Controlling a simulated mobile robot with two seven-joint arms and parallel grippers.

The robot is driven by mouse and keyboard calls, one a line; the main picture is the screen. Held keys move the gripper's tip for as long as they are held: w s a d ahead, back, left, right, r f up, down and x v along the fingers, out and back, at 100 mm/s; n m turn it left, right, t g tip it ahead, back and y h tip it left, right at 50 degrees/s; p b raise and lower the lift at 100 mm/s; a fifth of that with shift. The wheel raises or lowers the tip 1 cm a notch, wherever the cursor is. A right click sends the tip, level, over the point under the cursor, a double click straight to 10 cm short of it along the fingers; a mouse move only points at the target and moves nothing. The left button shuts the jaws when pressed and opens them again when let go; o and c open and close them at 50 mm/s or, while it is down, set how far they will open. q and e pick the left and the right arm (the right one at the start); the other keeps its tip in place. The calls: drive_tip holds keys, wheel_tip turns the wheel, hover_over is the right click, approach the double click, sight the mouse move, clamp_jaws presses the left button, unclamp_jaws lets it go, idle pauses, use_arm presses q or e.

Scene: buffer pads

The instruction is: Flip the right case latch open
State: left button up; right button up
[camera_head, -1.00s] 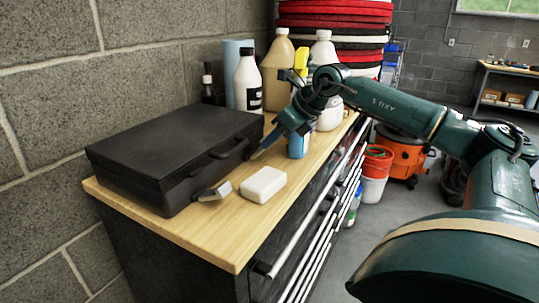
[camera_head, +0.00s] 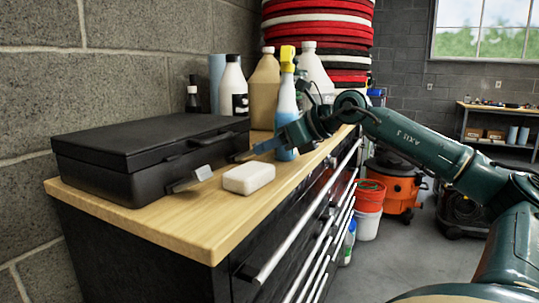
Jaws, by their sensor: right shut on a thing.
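A closed black case (camera_head: 130,150) lies on the wooden top of a tool cabinet in the head view. Its near-left latch (camera_head: 190,179) sticks outward from the front side. The handle (camera_head: 213,139) is on the same side. My right gripper (camera_head: 246,154) reaches in from the right, with its fingertips at the case's right front end. It is shut on the right latch, which the fingers mostly hide, so the latch's angle cannot be told. My left gripper is not in view.
A white block (camera_head: 248,178) lies just in front of the case. A spray bottle (camera_head: 287,100) stands close behind my right gripper. Several other bottles (camera_head: 264,85) stand at the back. The wooden top's near part (camera_head: 180,225) is clear.

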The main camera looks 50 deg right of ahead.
idle(0.4)
drive_tip(key=o, duration=1)
drive_tip(key=b+v, duration=0.1)
drive_tip(key=v, duration=1.2)
drive_tip(key=shift+d, duration=0.1)
